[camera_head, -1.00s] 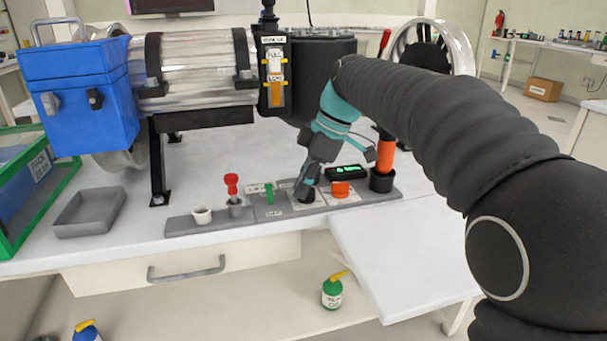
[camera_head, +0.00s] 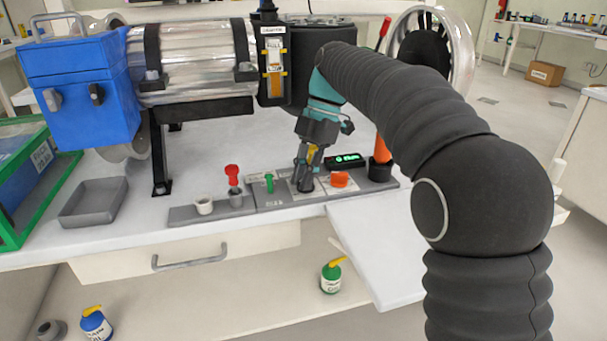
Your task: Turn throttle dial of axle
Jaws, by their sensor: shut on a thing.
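The grey control panel (camera_head: 268,197) lies along the front of the white bench, below the silver cylinder assembly (camera_head: 195,52). My gripper (camera_head: 305,182) points down at a small dark dial on the panel's pale plate, between the green lever (camera_head: 269,182) and the orange knob (camera_head: 340,179). Its fingers are shut around this dial and hide most of it, including any pointer mark. A black display (camera_head: 347,160) with green digits stands just behind the orange knob; the digits are too small to read.
A red-topped lever (camera_head: 232,175) and white cup (camera_head: 204,205) are on the panel's left. An orange-handled lever (camera_head: 382,150) stands at its right end. A grey tray (camera_head: 94,202) and green-framed box (camera_head: 42,190) are farther left. Bench between tray and panel is clear.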

